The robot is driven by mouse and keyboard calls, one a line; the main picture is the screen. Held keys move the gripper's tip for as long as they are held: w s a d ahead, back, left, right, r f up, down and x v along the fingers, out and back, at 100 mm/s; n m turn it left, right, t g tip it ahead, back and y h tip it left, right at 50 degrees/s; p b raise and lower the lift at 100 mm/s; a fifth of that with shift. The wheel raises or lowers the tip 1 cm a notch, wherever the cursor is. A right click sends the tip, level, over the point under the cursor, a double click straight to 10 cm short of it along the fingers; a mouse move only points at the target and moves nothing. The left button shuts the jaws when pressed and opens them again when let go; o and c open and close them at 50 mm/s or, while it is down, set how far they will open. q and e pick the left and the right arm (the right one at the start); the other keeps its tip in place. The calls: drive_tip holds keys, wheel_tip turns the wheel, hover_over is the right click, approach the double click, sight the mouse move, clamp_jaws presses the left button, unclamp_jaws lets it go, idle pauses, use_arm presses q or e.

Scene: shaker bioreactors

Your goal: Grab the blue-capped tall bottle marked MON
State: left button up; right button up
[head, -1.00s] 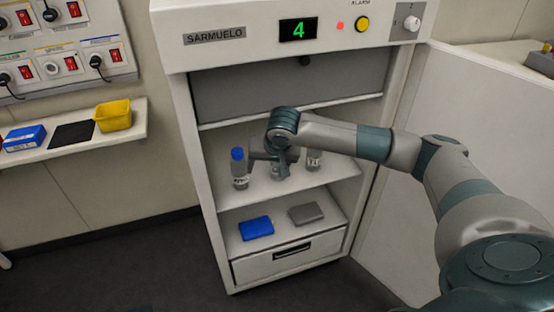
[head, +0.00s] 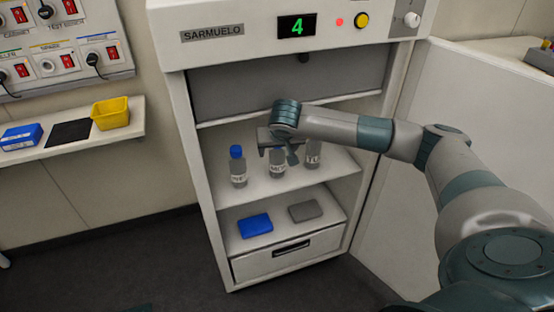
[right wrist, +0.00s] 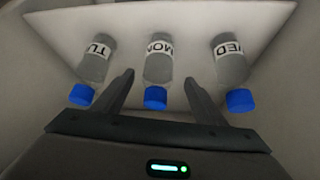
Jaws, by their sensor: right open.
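The bottle marked MON (right wrist: 159,60) has a blue cap (right wrist: 155,97) and is the middle of three in the right wrist view. In the head view the middle bottle (head: 277,167) stands upright on the cabinet's upper shelf, its top hidden by my gripper. My right gripper (right wrist: 159,78) is open. In the right wrist view its fingers show on either side of the MON bottle's cap and upper part, with nothing gripped. In the head view the right gripper (head: 278,150) is at the middle bottle's top. My left gripper is not in view.
Bottles marked TU, partly cut off (right wrist: 97,62), and WED (right wrist: 229,62) stand close on either side. The lower shelf holds a blue box (head: 255,226) and a grey box (head: 305,212). The cabinet wall (head: 368,180) and the edge above the shelf limit room.

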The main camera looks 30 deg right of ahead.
drive_tip(key=shift+w+d+f, duration=0.2)
drive_tip(key=shift+f, duration=0.25)
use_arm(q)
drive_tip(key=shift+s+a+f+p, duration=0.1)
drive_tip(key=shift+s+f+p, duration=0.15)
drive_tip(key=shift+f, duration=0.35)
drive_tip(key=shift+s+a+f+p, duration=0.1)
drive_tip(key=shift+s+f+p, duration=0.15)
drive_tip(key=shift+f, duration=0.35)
use_arm(e)
drive_tip(key=shift+x, duration=2.05)
drive_tip(key=shift+d, duration=0.1)
drive_tip(key=c, duration=1.3)
